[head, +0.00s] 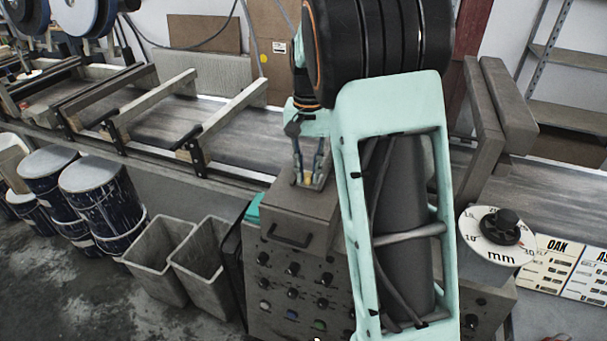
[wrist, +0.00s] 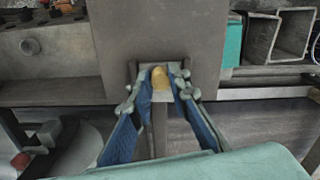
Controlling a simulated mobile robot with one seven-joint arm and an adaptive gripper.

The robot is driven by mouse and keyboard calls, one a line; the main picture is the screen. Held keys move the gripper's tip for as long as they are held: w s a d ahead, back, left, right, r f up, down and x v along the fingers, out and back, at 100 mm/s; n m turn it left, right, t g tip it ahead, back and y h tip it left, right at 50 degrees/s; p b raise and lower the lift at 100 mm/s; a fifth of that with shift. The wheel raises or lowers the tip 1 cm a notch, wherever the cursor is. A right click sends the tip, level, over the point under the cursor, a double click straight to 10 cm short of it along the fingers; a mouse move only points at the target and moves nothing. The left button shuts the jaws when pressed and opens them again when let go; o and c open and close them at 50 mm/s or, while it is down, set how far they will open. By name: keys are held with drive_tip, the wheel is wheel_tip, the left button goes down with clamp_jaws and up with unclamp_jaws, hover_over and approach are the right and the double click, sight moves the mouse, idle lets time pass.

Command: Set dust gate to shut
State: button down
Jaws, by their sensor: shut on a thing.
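A small yellow knob (wrist: 159,77) stands on a light metal plate on top of the grey control box (head: 290,207). I take it for the dust gate's handle; no label on it can be read. The knob also shows in the head view (head: 307,178), low between the fingers. My gripper (wrist: 160,80) has its two blue-padded fingers one on each side of the knob, shut on it. In the head view, my gripper (head: 308,172) reaches down from above onto the box top. Which position the gate is in cannot be told.
The box front (head: 290,290) carries several knobs and coloured buttons. A dial marked mm (head: 470,238) and an OAK card (head: 545,268) lie to the right. Two open bins (head: 160,250) and dark drums (head: 95,195) stand left. The conveyor (head: 170,130) runs behind.

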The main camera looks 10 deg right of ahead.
sight(309, 174)
drive_tip(key=shift+w+d+r, duration=0.15)
drive_tip(key=shift+w, duration=0.05)
drive_tip(key=c, duration=1.8)
unclamp_jaws()
wheel_tip(309, 174, up, 12)
drive_tip(key=shift+f, duration=0.1)
